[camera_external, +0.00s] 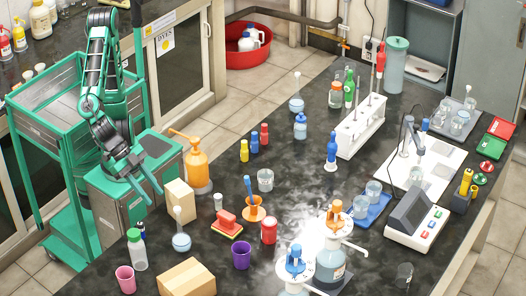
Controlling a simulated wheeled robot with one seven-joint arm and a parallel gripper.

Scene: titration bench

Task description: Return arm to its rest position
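My gripper (139,181) is in the external view at the left, at the end of my green and grey arm. It points down and toward the right, above the left edge of the dark bench (225,190). Its two green fingers look parted, with a gap between them, and nothing shows between them. The arm rises from the gripper to a bend at the upper left. The orange pump bottle (197,170) and a tan box (180,201) stand just to the right of the gripper, apart from it.
A white-and-green bottle (137,252), a round flask (181,240) and a cardboard box (188,278) stand below the gripper. An orange mortar (254,211) and purple cup (241,255) are farther right. A red basin (247,50) is on the floor behind. The tiled aisle has free floor.

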